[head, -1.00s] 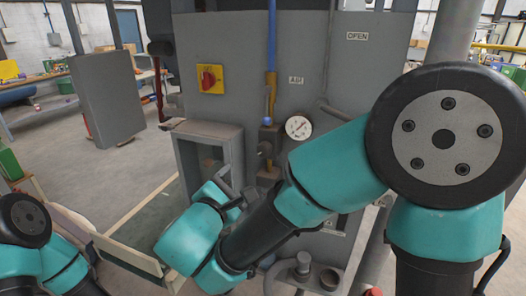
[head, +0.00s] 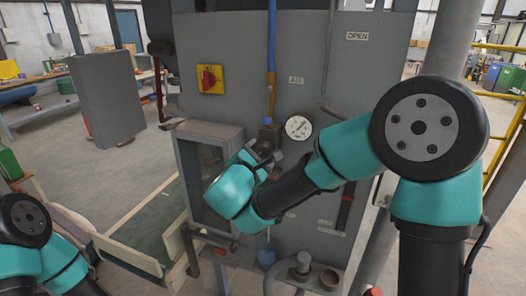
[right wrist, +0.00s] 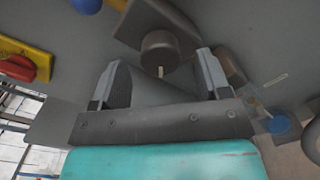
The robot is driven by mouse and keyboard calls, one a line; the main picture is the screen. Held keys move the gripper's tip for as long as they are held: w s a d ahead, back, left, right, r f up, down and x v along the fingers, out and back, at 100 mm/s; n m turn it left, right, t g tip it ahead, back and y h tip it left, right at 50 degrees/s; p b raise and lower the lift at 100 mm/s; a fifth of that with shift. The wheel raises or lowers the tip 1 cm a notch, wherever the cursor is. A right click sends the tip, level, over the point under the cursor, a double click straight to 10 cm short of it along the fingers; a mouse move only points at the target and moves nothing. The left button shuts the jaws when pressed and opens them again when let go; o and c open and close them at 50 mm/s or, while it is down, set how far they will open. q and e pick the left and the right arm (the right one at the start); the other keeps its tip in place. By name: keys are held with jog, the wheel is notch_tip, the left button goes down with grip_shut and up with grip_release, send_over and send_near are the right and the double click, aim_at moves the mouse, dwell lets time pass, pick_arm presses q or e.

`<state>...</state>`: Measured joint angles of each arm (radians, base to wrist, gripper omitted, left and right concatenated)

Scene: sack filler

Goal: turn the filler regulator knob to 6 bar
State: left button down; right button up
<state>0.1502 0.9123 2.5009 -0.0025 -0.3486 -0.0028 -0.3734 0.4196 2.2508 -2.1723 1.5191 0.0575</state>
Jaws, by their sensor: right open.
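The regulator body (head: 268,133) sits under the blue and yellow air pipe on the grey filler panel. Its knob is behind my right gripper in the head view. In the right wrist view a dark round knob (right wrist: 160,52) with a pale mark shows just beyond the fingertips. My right gripper (head: 270,156) is open, its fingers on either side of the knob's line and apart from it; it also shows in the right wrist view (right wrist: 158,75). The round white gauge (head: 298,128) is right of the regulator; its reading is too small to tell. My left gripper is out of view.
A red switch on a yellow plate (head: 210,79) is left of the pipe. A grey open-fronted box (head: 210,133) juts out left of the regulator. A thin conduit (head: 328,90) runs down the panel on the right. A wooden-edged conveyor (head: 150,235) lies lower left.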

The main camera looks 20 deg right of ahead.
jog(key=shift+x, duration=1.3)
jog(key=shift+c, duration=0.3)
jog(key=c, duration=0.9)
jog(key=shift+n, duration=1.8)
jog(key=o, duration=1)
jog(key=shift+c, duration=0.2)
jog(key=v, duration=1.7)
jog(key=shift+s+f, duration=0.15)
